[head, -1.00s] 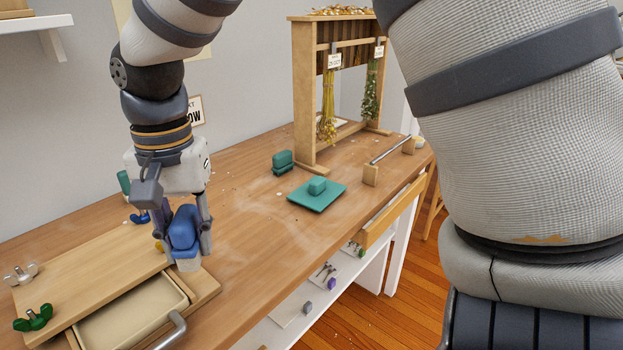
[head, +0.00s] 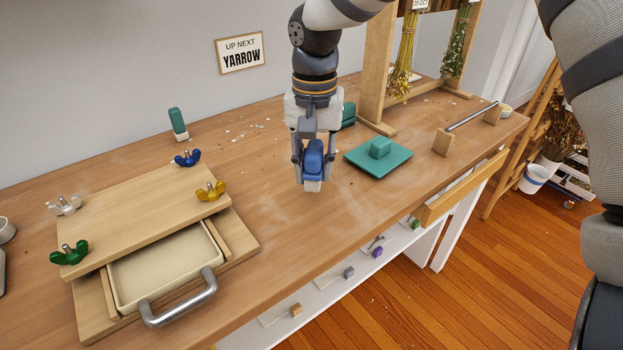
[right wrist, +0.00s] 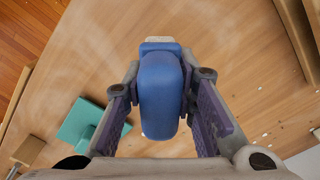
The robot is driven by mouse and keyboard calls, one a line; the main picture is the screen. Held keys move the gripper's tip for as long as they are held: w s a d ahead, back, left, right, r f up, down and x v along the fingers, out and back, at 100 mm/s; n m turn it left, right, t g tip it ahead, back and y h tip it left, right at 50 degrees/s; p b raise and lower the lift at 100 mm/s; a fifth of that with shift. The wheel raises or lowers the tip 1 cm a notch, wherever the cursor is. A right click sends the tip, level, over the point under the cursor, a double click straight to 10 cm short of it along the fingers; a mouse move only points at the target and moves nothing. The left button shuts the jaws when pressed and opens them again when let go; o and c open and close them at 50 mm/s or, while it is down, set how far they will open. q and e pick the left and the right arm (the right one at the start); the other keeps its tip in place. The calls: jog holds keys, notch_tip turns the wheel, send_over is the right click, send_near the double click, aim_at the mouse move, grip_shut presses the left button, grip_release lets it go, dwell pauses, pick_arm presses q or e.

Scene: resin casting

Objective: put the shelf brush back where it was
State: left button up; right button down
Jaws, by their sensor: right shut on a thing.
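My right gripper (head: 313,172) is shut on a blue brush (head: 314,158) with a pale bristle end pointing down. It holds the brush over bare wood between the wooden press and the teal slab. The right wrist view shows the blue body (right wrist: 160,92) between both fingers, with the pale end (right wrist: 160,44) beyond it. Whether the bristles touch the table cannot be told. My left gripper is not in view.
The wooden press (head: 150,213) with wing nuts and a metal-handled tray (head: 165,265) is at left. A green-handled brush (head: 177,122) stands behind it. A teal slab (head: 378,158) lies right of my gripper. A lower shelf (head: 330,295) holds small items. The front middle tabletop is clear.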

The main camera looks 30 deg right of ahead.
aim_at(316, 142)
jog(key=shift+w+d+f, duration=0.25)
jog(key=shift+f, duration=0.15)
jog(key=shift+w+d+f, duration=0.15)
jog(key=shift+f, duration=0.75)
jog(key=shift+w+d+f, duration=0.1)
jog(key=shift+f, duration=0.75)
jog(key=shift+f, duration=0.15)
jog(key=c, duration=1.3)
grip_release()
notch_tip(316, 142, up, 12)
jog(key=shift+r, duration=0.15)
